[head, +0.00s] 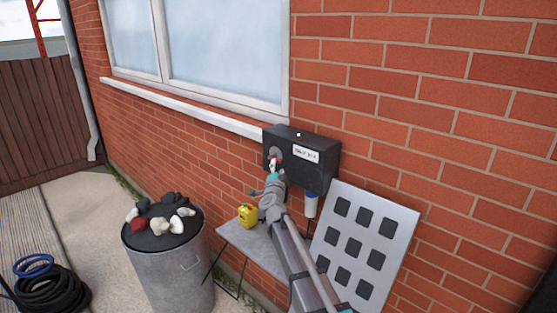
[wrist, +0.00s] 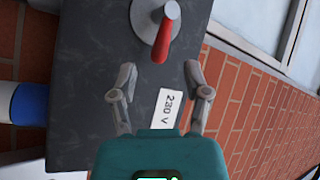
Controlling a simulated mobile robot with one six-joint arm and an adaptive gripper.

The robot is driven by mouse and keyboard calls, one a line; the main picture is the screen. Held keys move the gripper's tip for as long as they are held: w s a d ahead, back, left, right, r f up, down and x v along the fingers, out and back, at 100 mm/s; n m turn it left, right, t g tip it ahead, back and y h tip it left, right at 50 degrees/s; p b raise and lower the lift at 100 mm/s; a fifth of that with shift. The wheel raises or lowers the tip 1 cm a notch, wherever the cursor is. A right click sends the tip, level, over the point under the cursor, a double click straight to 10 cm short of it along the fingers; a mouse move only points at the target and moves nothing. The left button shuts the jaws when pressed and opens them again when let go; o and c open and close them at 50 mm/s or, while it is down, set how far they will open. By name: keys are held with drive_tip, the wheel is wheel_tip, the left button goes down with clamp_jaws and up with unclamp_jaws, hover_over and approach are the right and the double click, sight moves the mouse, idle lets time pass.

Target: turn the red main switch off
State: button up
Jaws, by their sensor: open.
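The red main switch (wrist: 162,42) is a red lever on a round grey plate (wrist: 147,12) on the front of a dark box (wrist: 85,70). In the wrist view the lever points down toward my gripper (wrist: 160,74). My gripper is open and empty, its two fingers apart on either side of a white "230 V" label (wrist: 169,108). The lever's end lies just beyond the fingertips, roughly midway between them; I see no contact. In the head view the box (head: 318,172) hangs on the brick wall, with my gripper (head: 273,174) in front of the switch (head: 273,163), partly covering it.
A small table (head: 235,238) under the box bears a yellow canister (head: 247,215). A blue-and-white cylinder (head: 311,205) hangs below the box. A grey panel with dark squares (head: 395,217) leans at the right. A metal bin (head: 172,272) with stones on top stands left.

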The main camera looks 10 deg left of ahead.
sight(278, 162)
drive_tip(key=shift+p+x, duration=0.35)
drive_tip(key=shift+x, duration=1.85)
clamp_jaws()
